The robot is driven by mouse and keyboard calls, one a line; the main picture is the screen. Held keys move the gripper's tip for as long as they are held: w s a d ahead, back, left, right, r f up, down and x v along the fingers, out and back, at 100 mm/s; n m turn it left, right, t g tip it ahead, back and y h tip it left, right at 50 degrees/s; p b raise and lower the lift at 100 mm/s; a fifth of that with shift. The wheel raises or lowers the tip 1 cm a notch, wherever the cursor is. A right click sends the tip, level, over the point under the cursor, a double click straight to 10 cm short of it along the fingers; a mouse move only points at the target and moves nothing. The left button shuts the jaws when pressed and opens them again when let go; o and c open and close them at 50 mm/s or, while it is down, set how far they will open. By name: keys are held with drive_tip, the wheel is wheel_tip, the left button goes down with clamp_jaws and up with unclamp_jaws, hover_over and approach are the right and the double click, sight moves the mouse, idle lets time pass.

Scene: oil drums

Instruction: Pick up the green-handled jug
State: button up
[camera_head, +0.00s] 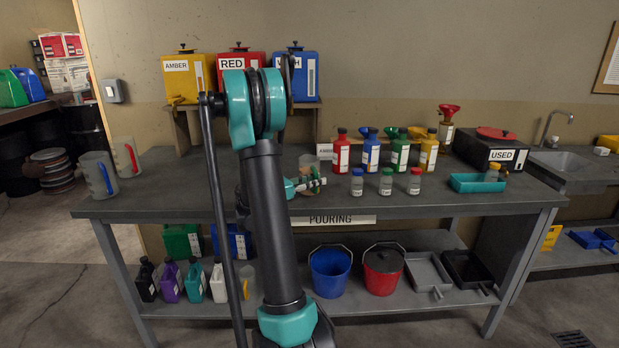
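Two grey jugs stand at the left end of the bench, one with a blue handle (97,175) and one with a red handle (127,157). No green-handled jug shows clearly. A greyish object (309,160) stands behind my gripper near the bench's middle, partly hidden, and I cannot tell whether it is a jug. My gripper (312,185) is low over the bench's front part, just right of my arm. It is small and partly hidden by my arm, and its finger opening cannot be made out.
The grey bench (230,205) carries red, blue, green and yellow bottles and small jars right of my gripper. A teal tray (477,183) and a black USED container (490,150) stand farther right. Amber, red and blue cans stand on a rear shelf. Bench space between jugs and arm is clear.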

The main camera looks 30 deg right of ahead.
drive_tip(key=shift+d, duration=0.2)
clamp_jaws()
drive_tip(key=shift+r, duration=0.2)
idle(0.5)
